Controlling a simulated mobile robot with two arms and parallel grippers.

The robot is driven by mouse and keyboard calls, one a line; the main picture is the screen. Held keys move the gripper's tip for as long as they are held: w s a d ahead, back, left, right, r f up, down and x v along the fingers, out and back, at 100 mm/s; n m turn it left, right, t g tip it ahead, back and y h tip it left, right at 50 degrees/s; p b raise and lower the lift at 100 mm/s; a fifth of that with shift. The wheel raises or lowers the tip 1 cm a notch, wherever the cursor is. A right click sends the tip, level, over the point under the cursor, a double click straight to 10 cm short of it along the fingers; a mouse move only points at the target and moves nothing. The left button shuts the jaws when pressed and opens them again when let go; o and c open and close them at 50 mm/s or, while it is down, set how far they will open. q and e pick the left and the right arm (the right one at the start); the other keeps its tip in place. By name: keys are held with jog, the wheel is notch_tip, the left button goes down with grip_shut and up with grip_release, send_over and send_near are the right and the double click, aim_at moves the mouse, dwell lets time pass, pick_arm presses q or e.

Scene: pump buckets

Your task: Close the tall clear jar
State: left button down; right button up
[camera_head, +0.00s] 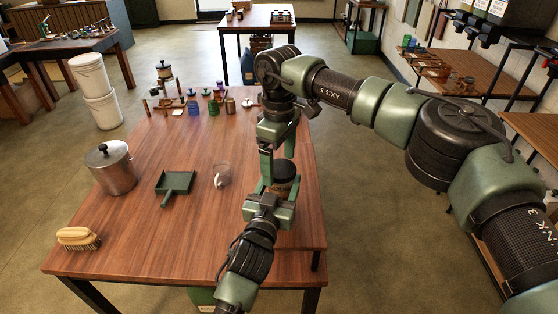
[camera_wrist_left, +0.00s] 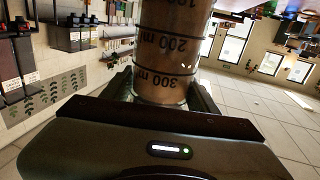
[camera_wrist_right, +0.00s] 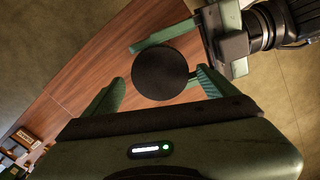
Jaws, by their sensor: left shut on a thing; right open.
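The tall clear jar (camera_wrist_left: 168,55) has black ml markings and shows brown through its wall. My left gripper (camera_head: 272,196) is shut around it near the table's right side. A dark round lid (camera_wrist_right: 160,72) covers the jar's top from above and also shows in the head view (camera_head: 283,169). Whether the lid is fully seated cannot be told. My right gripper (camera_wrist_right: 158,88) is open over the jar, its fingers on either side of the lid with gaps. The right wrist view shows the left gripper's fingers beside the jar.
A clear glass cup (camera_head: 221,175), green dustpan (camera_head: 175,184), steel pot (camera_head: 111,168) and brush (camera_head: 78,238) stand left on the wooden table (camera_head: 150,235). Several small jars and bottles (camera_head: 213,107) are at its back. White buckets (camera_head: 96,92) stand on the floor beyond.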

jog(key=shift+r, duration=2.25)
jog(key=shift+c, duration=0.5)
